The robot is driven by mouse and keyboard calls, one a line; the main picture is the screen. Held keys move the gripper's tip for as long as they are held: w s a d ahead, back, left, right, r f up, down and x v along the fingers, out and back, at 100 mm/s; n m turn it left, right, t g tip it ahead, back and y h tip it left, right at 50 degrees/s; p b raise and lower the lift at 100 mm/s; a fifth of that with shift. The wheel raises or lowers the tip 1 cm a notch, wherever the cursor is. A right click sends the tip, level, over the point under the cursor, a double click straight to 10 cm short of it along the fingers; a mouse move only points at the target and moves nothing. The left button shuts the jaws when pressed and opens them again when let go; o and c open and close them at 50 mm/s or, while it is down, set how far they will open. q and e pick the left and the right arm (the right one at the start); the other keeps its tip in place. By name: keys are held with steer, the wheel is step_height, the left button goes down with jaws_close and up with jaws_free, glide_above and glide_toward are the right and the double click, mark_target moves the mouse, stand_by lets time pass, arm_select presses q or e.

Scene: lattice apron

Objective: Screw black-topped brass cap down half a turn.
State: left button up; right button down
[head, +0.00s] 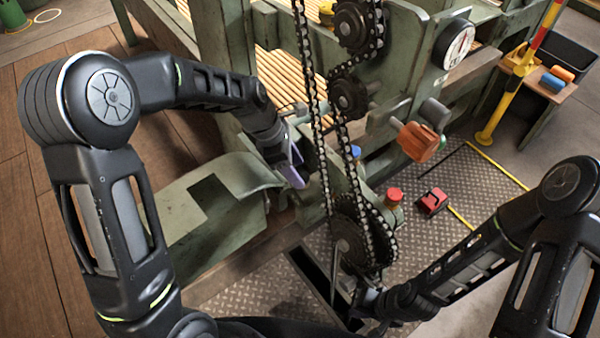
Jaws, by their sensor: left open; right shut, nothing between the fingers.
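I cannot pick out the black-topped brass cap in the head view; it may be hidden or too small to tell. My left gripper (292,166), with purple-grey fingers, is open beside the green machine frame, left of the chain. My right gripper (350,292) is low, by the bottom of the large sprocket (347,243). It is shut and empty, and its fingertips are hard to make out. A red-topped cap (394,195) stands right of the chain, and a blue-topped one (355,151) shows further back. Neither gripper visibly touches either cap.
A chain (327,160) runs down over several sprockets between my grippers. An orange block (418,142) sticks out from the machine. A red pedal-like box (432,201) lies on the tread-plate floor (470,190). A yellow post (495,115) stands at right. A curved green guard (195,205) lies left.

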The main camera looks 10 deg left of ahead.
arm_select(q)
steer(key=shift+x, duration=1.3)
jaws_close()
